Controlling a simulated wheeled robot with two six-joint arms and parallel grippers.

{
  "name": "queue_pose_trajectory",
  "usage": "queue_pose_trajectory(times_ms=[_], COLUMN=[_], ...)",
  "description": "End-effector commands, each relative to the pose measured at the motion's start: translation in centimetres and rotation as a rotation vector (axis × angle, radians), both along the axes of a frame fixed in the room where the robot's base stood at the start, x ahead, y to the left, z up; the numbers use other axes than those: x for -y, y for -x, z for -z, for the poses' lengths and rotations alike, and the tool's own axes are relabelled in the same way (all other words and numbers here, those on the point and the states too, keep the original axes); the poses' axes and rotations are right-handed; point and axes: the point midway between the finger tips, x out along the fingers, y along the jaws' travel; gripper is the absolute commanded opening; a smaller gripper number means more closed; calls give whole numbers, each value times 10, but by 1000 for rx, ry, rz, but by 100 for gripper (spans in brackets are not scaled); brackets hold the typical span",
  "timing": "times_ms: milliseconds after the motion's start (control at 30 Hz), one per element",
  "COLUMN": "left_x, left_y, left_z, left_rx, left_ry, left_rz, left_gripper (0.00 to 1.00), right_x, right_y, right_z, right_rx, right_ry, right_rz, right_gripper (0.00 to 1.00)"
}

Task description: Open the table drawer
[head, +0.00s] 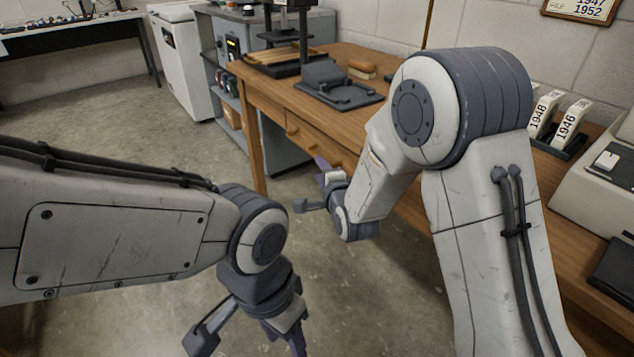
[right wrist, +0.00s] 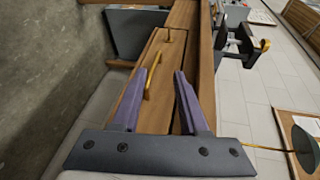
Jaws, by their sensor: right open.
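The wooden table (head: 395,118) has a drawer front (head: 312,142) along its side, with a small handle (head: 291,132) near its far end. My right gripper (head: 312,187) is open beside the table's front. Its purple fingers (right wrist: 161,70) point at the drawer front, and the near handle shows between them; contact cannot be told. My left gripper (head: 245,335) hangs low over the floor, fingers apart and empty.
Numbered white boxes (head: 566,122) and a pale machine (head: 600,190) stand at the right. A grey cabinet (head: 235,75) is beyond the table. The floor (head: 120,115) at left is clear.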

Motion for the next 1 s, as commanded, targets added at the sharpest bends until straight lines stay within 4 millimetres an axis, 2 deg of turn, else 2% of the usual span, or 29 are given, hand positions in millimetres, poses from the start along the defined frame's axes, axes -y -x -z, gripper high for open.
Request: queue_pose_trajectory(times_ms=[33,133,367,800,1000], left_x=[0,0,0,0,0], left_y=[0,0,0,0,0], left_z=[21,31,37,55,58], left_rx=[0,1,1,1,1], left_ry=[0,1,1,1,1], left_rz=[0,0,0,0,0], left_gripper=[50,50,50,50,50], right_x=[5,11,13,-5,-9], right_y=[-6,-14,-29,-100,-116], right_z=[22,29,30,37,37], right_rx=[24,64,94,92,91], right_ry=[-52,-132,-189,-184,-184], right_rz=[22,49,63,62,62], right_gripper=[43,43,43,43,43])
